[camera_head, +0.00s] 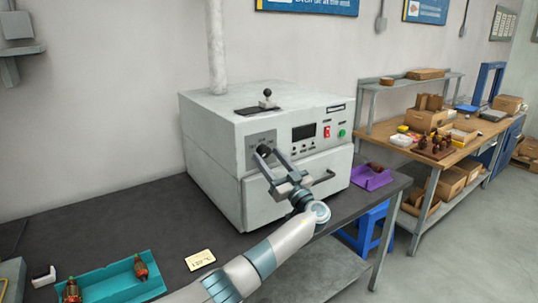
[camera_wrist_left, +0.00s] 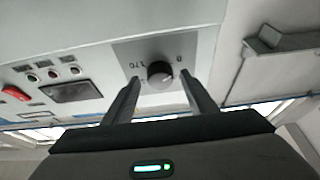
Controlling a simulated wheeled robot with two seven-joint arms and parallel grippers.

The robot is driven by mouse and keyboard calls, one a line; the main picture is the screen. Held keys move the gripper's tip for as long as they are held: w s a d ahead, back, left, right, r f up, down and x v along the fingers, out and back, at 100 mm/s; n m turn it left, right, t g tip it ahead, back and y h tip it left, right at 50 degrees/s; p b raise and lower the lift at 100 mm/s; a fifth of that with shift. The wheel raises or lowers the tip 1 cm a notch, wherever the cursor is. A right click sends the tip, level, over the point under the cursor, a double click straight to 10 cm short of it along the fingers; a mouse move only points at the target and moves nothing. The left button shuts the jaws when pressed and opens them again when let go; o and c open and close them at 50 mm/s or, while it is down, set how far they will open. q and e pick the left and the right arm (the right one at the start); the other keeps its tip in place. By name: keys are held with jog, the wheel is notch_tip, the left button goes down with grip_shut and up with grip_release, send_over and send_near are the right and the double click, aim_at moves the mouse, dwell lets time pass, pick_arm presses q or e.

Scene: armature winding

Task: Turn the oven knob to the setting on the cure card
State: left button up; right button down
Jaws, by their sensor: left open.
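The grey oven (camera_head: 215,150) stands on the dark bench. Its round dark knob (camera_head: 264,151) is on a grey plate at the left of the front panel. In the wrist view the knob (camera_wrist_left: 160,73) lies between the tips of my open left gripper (camera_wrist_left: 159,80), with a gap on each side. Marks show around it, one like 170; the picture is upside down. In the head view my left gripper (camera_head: 268,160) reaches up to the knob and partly covers it. The cream card (camera_head: 200,260) lies on the bench; its writing is too small to read surely.
A teal tray (camera_head: 105,285) with copper-wound armatures lies at the front left beside a small white-and-black item (camera_head: 43,276). A purple tray (camera_head: 375,180) sits right of the oven. The oven door handle (camera_head: 318,180) sticks out below the panel, near my gripper.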

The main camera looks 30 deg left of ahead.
pick_arm(q)
jog(key=shift+w+a, duration=0.1)
jog(key=shift+a, duration=0.15)
jog(key=shift+c, duration=0.2)
jog(key=c, duration=1)
